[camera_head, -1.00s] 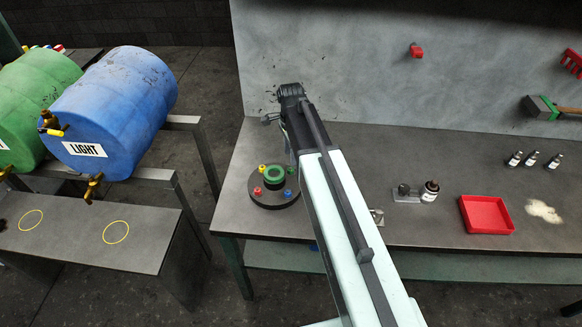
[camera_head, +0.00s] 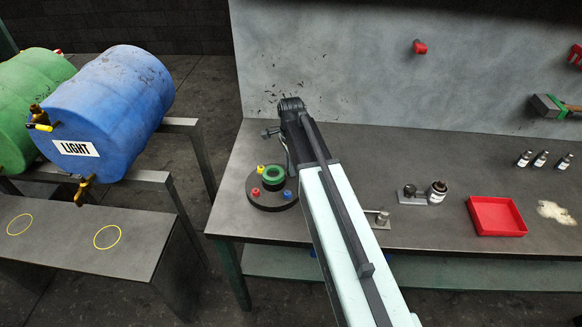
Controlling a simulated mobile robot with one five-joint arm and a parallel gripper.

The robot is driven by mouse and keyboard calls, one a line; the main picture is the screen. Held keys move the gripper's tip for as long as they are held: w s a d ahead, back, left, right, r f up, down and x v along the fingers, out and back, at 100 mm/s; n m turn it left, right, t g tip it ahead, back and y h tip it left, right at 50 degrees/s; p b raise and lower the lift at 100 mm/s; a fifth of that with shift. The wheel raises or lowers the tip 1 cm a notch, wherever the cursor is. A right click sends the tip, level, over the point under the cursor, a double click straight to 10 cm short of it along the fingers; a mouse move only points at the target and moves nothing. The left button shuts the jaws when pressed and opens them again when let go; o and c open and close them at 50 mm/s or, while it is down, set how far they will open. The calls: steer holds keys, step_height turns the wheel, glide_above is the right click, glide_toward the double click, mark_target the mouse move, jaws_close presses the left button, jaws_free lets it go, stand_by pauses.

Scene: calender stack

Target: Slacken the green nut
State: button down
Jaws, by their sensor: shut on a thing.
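A round dark disc (camera_head: 262,206) lies on the left end of the workbench. On it stand a thick green ring (camera_head: 273,170) and small yellow (camera_head: 260,169), red (camera_head: 255,192) and blue (camera_head: 288,195) nuts. No separate small green nut shows; I cannot tell whether the ring is the green nut or hides it. My gripper (camera_head: 279,132) is at the far end of my arm, above and behind the disc in the picture. It is shut on a small grey metal tool (camera_head: 268,132), mostly hidden by my arm. The tool appears apart from the ring.
A grey panel (camera_head: 350,80) rises behind. Blue (camera_head: 120,105) and green (camera_head: 25,100) drums are at left.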

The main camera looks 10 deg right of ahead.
steer(key=n, duration=0.8)
steer(key=shift+w+n, duration=0.1)
steer(key=shift+n, duration=0.2)
steer(key=n, duration=0.4)
steer(key=shift+n, duration=2)
steer(key=c, duration=1.2)
jaws_free()
steer(key=shift+c, duration=0.2)
